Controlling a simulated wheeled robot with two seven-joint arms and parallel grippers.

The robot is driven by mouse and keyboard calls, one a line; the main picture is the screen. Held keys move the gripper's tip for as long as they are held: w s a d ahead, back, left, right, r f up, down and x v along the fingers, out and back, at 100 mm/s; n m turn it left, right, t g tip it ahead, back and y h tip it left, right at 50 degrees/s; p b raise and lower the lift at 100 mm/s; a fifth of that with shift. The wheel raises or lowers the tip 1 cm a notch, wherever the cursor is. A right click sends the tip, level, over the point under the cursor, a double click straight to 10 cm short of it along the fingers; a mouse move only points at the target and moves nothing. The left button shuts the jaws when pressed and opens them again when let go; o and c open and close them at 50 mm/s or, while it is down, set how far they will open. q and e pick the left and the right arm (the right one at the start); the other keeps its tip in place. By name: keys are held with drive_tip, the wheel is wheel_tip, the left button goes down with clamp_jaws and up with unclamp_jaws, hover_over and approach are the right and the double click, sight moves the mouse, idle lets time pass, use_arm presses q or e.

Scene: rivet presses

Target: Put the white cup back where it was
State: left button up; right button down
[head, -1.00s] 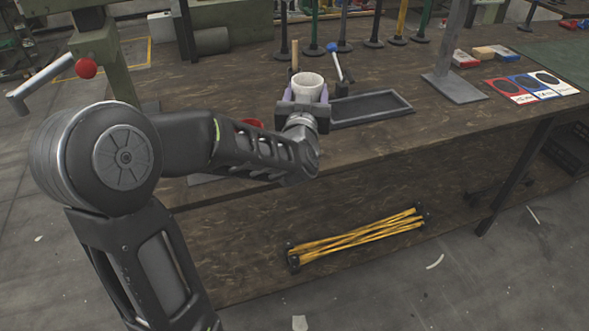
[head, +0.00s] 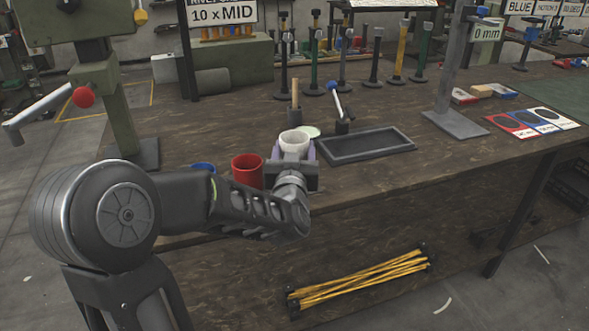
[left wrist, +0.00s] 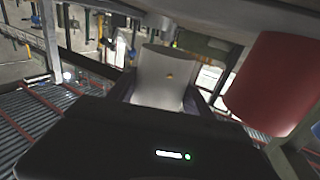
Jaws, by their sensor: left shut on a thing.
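The white cup (head: 294,142) is upright between the fingers of my left gripper (head: 293,153), which is shut on it. My right gripper is out of view.
A dark shallow tray (head: 366,145) lies just right of the gripper. Behind are a wooden-handled tool (head: 295,100) and a small lever stand (head: 341,112). Round-marked cards (head: 533,122) lie at the right. The bench (head: 420,165) is clear in front of the tray.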

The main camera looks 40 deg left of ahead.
use_arm(q)
drive_tip(key=shift+f, duration=0.2)
drive_tip(key=shift+f+b, duration=0.4)
drive_tip(key=shift+f, duration=1.4)
drive_tip(key=shift+f, duration=0.15)
drive_tip(key=o, duration=1.4)
drive_tip(key=shift+c, duration=0.2)
